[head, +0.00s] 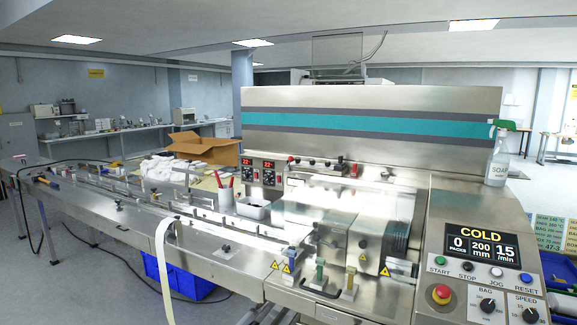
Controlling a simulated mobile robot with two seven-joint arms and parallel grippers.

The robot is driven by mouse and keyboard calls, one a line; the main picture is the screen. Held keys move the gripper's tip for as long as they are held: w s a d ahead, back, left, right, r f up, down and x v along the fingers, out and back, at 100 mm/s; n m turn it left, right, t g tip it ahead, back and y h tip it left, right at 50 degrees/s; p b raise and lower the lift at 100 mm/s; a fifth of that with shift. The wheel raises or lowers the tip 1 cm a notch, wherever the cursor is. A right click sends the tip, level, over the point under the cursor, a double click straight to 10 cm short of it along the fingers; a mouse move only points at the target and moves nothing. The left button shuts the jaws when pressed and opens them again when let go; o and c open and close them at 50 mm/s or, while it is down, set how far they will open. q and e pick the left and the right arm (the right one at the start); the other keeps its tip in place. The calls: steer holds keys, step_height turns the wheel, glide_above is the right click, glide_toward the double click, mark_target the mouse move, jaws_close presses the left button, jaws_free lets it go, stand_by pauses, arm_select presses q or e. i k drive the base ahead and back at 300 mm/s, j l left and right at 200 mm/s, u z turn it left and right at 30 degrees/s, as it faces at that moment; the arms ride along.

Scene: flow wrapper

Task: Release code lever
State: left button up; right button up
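A steel flow wrapper (260,240) fills the middle and right of the head view. On its front, below the sealing blocks (345,240), stand several small upright levers. Neither of my grippers is in view, and nothing touches the levers.
The control panel (480,250) reads COLD, with a red emergency stop (441,293). A black door handle (320,291) sits below the levers. A white film strip (164,265) hangs at the front. A soap bottle (498,155) stands on the right cabinet. A cardboard box (205,148) lies behind the conveyor.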

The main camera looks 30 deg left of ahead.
mark_target(290, 157)
steer(key=i+j, duration=0.15)
steer(key=j, duration=0.2)
steer(key=i+j+z, duration=0.15)
steer(key=j, duration=0.2)
steer(key=i+j, duration=0.1)
steer(key=j, duration=0.25)
steer(key=i+j+z, duration=0.1)
steer(key=j, duration=0.25)
steer(key=i+j+z, duration=0.1)
steer(key=j, duration=0.3)
steer(key=i+j, duration=0.15)
steer(key=j, duration=0.2)
steer(key=z, duration=0.05)
